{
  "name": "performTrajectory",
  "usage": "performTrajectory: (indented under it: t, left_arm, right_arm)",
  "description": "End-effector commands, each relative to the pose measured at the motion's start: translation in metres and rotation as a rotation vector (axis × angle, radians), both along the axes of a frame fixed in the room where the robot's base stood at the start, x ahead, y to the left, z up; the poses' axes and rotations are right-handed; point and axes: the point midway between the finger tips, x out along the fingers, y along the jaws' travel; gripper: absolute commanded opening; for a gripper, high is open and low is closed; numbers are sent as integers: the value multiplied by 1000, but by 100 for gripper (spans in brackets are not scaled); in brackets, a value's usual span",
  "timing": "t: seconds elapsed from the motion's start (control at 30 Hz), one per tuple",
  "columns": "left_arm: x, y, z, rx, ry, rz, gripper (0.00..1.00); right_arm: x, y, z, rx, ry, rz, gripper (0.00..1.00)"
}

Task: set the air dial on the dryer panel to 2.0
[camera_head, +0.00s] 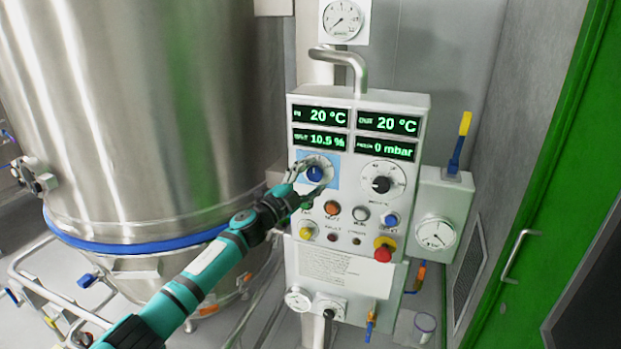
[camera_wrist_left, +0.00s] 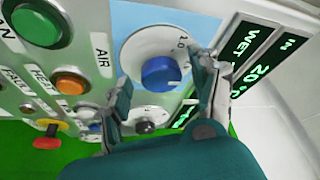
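The air dial is a blue knob (camera_head: 315,173) on a white round scale over a light blue square, at the upper left of the dryer panel (camera_head: 340,266). In the left wrist view the blue knob (camera_wrist_left: 160,73) sits beside the label AIR (camera_wrist_left: 102,55); a scale mark that looks like 1.0 shows. The knob's pointer cannot be read. My left gripper (camera_head: 311,178) is at the dial with its fingers apart. In the wrist view the left gripper (camera_wrist_left: 162,84) has one finger on each side of the knob, with gaps visible. My right gripper is not in view.
A dial with a black knob (camera_head: 381,184) is to the right. Below are coloured buttons and a red emergency stop (camera_head: 384,249). Green displays (camera_head: 320,117) sit above. A large steel vessel (camera_head: 150,110) stands left; a green door (camera_head: 540,150) is right.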

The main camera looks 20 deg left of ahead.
Motion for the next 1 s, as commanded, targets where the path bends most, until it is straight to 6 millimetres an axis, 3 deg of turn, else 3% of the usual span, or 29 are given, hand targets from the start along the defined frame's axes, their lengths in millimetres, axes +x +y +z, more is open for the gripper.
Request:
performTrajectory:
  t: [0.37, 0.8, 1.0]
  left_arm:
    - [-8, 4, -2, 1, -1, 1, 65]
    - [-87, 36, -18, 1, 2, 0, 65]
    - [-106, 44, -21, 0, 0, 1, 65]
  right_arm:
    - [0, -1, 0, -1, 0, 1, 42]
    - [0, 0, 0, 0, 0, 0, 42]
    - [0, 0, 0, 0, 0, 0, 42]
